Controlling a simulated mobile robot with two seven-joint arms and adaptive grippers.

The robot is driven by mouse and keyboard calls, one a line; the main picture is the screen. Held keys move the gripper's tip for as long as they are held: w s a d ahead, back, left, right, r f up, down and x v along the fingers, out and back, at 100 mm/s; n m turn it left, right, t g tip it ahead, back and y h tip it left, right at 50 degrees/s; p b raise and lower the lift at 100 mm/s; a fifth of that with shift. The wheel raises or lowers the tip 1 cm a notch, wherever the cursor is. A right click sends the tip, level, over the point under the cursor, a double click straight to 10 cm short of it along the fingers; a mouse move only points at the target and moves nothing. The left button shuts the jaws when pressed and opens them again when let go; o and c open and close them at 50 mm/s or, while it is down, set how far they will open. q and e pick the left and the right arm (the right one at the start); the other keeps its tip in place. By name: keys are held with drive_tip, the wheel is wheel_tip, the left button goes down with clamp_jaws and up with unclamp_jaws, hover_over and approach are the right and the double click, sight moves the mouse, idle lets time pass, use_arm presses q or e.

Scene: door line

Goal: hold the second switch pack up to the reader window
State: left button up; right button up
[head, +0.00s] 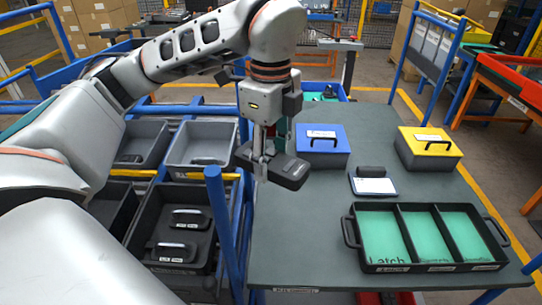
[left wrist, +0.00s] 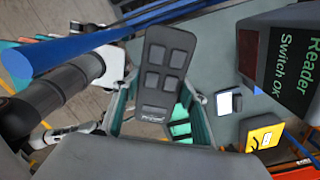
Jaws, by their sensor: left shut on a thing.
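My left gripper (head: 262,168) is shut on a dark grey switch pack (head: 288,172), held over the left part of the table. In the left wrist view the switch pack (left wrist: 165,72) shows a face with several square pads and a small label, and lies between the fingers. The reader (left wrist: 285,60) is a black box at the upper right of that view, with green text "Reader Switch OK" and a dark red window (left wrist: 248,52) on its side. The pack and reader appear apart there. My right gripper is not in view.
On the table (head: 310,240) stand a blue case (head: 322,155), a yellow case (head: 428,160), a small tablet (head: 374,186) and a black tray (head: 345,232) with green-lined compartments. Grey bins (head: 203,143) and a blue post (head: 222,230) stand left of the table.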

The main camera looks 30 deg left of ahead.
use_arm(q)
drive_tip(key=s+d+b, duration=0.4)
drive_tip(key=s+d, duration=0.1)
drive_tip(key=s, duration=0.4)
drive_tip(key=shift+s+d, duration=0.15)
drive_tip(key=shift+d, duration=0.25)
